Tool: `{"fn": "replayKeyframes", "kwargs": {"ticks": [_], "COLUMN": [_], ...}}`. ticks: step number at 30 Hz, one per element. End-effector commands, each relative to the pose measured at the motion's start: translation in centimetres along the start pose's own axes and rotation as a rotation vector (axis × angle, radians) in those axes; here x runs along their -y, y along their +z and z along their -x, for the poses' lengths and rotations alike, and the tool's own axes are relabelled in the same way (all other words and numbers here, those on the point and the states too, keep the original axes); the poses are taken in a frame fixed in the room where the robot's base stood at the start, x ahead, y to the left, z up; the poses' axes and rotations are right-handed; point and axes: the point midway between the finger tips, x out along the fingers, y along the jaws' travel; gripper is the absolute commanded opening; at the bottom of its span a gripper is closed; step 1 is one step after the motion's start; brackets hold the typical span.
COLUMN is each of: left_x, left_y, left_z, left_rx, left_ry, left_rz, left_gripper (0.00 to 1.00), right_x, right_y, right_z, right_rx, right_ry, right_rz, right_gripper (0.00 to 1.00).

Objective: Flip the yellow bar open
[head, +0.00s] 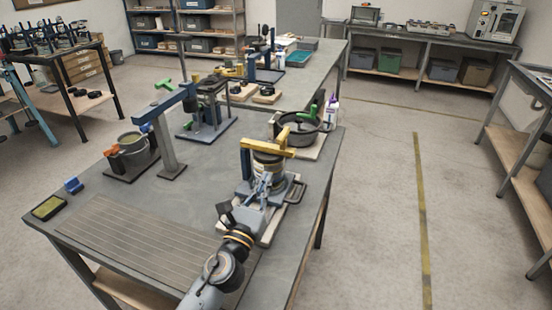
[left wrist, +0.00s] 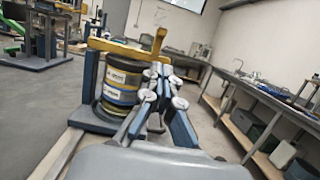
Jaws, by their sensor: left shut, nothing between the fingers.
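The yellow bar (head: 268,148) lies roughly level across the top of a dark round stack with labelled bands (left wrist: 122,82). A blue post (head: 246,160) stands at its left end, and a short yellow grip stands up near its right end. In the left wrist view the yellow bar (left wrist: 125,50) crosses above the stack. My left gripper (head: 265,180) is shut and empty in front of the stack. In the left wrist view its fingertips (left wrist: 159,70) show just below the bar's right end; I cannot tell whether they touch it. My right gripper is not in view.
A black pot (head: 298,136) on a board stands behind the fixture. The ribbed mat (head: 130,240) at the table's front left is bare.

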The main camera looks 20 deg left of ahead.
Motion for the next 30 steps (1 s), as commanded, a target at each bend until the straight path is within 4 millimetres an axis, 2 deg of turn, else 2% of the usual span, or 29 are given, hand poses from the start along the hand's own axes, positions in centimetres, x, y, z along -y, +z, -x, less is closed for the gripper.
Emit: {"fn": "replayKeyframes", "kwargs": {"ticks": [4, 12, 16, 21, 30], "left_x": [0.0, 0.0, 0.0, 0.0, 0.0], "left_y": [0.3, 0.3, 0.2, 0.1, 0.0], "left_z": [-1.8, -6.8, -8.5, -9.7, -9.8], "left_rx": [0.003, 0.003, 0.002, 0.001, 0.000], "left_ry": [0.001, 0.002, 0.001, 0.001, 0.000], "left_rz": [0.002, 0.002, 0.002, 0.001, 0.000], "left_gripper": [0.00, 0.00, 0.00, 0.00, 0.00], "right_x": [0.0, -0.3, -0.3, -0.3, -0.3], "right_y": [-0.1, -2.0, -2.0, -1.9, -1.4], "right_z": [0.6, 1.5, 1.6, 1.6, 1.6], "right_rx": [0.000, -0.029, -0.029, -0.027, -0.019], "right_ry": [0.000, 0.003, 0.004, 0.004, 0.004], "right_rz": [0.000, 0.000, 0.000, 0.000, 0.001], "right_gripper": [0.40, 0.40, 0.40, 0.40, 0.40]}}
